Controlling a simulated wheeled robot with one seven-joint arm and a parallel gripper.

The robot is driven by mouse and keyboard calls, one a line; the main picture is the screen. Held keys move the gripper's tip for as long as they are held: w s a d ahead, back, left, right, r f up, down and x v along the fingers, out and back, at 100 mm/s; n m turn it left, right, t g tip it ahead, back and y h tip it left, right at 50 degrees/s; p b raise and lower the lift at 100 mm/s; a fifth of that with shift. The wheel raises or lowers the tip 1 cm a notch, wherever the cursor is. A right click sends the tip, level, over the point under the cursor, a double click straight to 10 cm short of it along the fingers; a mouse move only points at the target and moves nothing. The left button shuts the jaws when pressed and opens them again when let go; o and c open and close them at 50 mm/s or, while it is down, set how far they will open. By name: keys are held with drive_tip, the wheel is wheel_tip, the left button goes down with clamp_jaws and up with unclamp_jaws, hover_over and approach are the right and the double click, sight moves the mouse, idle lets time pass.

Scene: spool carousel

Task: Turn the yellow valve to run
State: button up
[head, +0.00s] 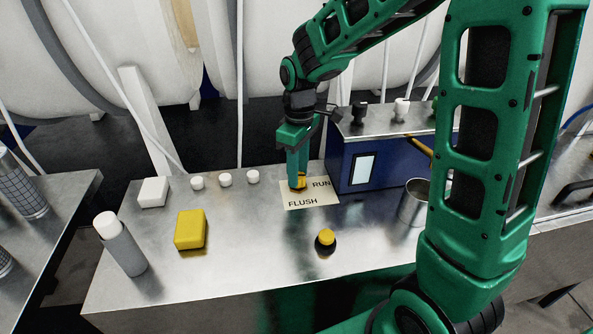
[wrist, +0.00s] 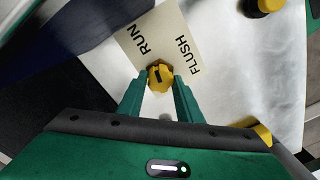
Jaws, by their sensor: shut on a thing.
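The yellow valve (head: 300,182) stands on the metal bench beside a cream label plate (head: 322,197) printed RUN and FLUSH. In the wrist view, the valve (wrist: 160,75) is a faceted yellow knob with a dark mark on top, at the edge of the label (wrist: 165,38). I cannot tell for sure which word the mark points to. My gripper (head: 297,185) reaches straight down onto the valve. In the wrist view, my gripper's two green fingers (wrist: 160,83) close on the knob from both sides. In the head view, the fingers hide part of the knob.
A black knob with a yellow top (head: 325,240) stands in front of the label. A yellow block (head: 190,229), several white caps (head: 225,178) and a grey bottle (head: 122,250) are to the left. A blue cabinet (head: 385,160) and metal can (head: 412,203) stand right.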

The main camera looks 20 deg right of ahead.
drive_tip(key=shift+w+n, duration=0.1)
drive_tip(key=shift+n, duration=1)
drive_tip(key=shift+r, duration=0.1)
drive_tip(key=o, duration=1)
drive_tip(key=shift+o, duration=0.2)
wheel_tip(320, 180, up, 11)
drive_tip(key=shift+w+d+f, duration=0.15)
drive_tip(key=shift+f, duration=0.05)
